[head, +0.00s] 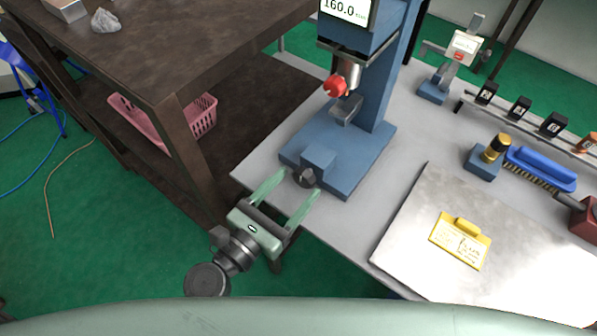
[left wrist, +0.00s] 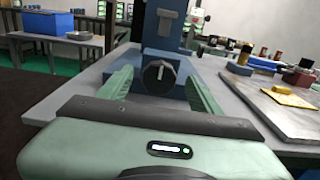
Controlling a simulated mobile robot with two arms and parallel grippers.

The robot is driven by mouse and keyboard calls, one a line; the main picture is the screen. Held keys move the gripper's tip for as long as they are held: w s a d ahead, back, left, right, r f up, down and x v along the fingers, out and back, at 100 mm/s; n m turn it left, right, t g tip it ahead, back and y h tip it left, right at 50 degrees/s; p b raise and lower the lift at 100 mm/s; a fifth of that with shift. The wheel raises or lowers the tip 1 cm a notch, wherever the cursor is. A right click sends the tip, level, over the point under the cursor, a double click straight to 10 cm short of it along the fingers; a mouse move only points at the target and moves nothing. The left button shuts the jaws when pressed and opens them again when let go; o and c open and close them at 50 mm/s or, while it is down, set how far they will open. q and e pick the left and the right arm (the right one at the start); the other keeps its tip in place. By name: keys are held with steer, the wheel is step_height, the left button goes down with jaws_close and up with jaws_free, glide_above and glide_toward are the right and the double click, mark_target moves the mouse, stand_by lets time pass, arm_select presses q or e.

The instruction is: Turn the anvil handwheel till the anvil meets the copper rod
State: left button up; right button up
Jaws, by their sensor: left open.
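The blue press-like device (head: 375,95) stands on the grey table, with a display at its top reading about 160.0. A small dark round handwheel (head: 306,178) is on the front of its base; it also shows in the left wrist view (left wrist: 158,76), with a pale line across its face. My left gripper (head: 299,183) is open, with its two green fingers on either side of the handwheel and no clear contact. A grey metal piece (head: 346,110), perhaps the anvil, sits below the red-knobbed spindle (head: 347,72). I cannot make out a copper rod. My right gripper is out of view.
A pale plate (head: 420,220) with a yellow tag (head: 461,241) lies right of the device. A blue brush (head: 541,168) and several small dark blocks are farther right. A brown bench (head: 165,60) stands at the left, with a pink basket (head: 190,125) beneath.

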arm_select(q)
steer(key=shift+x, duration=1.2)
steer(key=shift+f, duration=0.1)
steer(key=c, duration=1.3)
steer(key=shift+c, duration=0.2)
steer(key=shift+m, duration=0.4)
